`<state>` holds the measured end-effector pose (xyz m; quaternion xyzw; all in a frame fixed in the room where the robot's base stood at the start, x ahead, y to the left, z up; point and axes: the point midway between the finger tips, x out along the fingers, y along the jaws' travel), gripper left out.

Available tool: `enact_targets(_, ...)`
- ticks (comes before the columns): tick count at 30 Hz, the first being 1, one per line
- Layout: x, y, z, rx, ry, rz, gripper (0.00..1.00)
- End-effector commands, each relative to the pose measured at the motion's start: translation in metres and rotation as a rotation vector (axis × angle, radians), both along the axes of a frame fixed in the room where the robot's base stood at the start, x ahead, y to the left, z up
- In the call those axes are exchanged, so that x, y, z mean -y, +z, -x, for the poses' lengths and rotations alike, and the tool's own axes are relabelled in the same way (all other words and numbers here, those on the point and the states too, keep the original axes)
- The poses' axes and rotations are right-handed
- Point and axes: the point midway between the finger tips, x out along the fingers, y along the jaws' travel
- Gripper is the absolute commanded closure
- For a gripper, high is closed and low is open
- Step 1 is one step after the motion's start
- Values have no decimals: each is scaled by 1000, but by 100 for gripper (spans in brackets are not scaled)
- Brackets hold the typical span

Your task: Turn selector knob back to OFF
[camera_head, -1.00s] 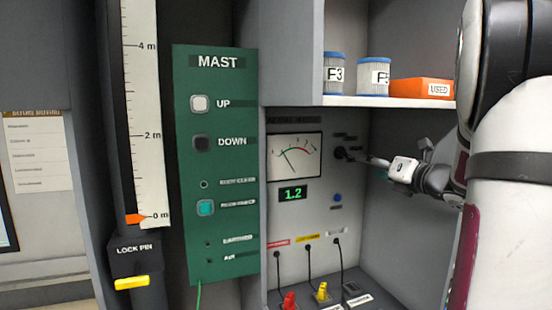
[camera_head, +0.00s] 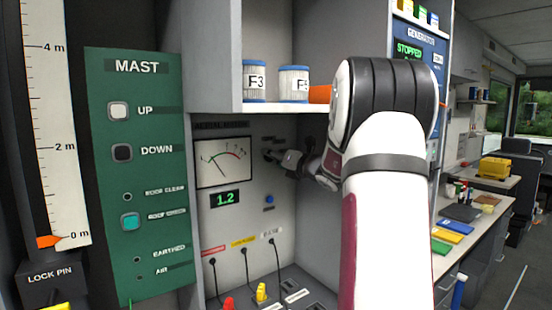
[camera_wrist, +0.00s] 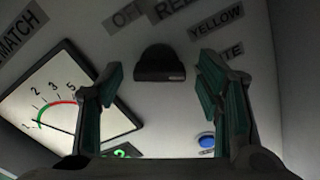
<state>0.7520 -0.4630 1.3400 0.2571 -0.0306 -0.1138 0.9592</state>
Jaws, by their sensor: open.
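The black selector knob (camera_wrist: 158,65) is on the grey tester panel, with labels OFF, RED, YELLOW and one ending in "TE" around its upper side. Its pointer direction is hard to tell. My gripper (camera_wrist: 160,78) is open, with one finger to each side of the knob in the wrist view; no contact shows. In the head view my gripper (camera_head: 278,157) is close to the knob (camera_head: 267,154), which is small and partly hidden there.
A meter (camera_head: 223,163), a green 1.2 display (camera_head: 225,198) and a blue button (camera_head: 269,199) surround the knob. A shelf (camera_head: 285,107) with filter cans is above. Plugged cables hang below. The green MAST panel (camera_head: 140,240) is to the left.

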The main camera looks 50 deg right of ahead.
Motion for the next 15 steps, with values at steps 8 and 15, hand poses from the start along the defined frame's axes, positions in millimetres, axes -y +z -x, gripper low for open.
enact_targets(8, 1, 0, -5, 0, 0, 0, 40)
enact_targets(15, 1, 0, -5, 0, 0, 0, 74)
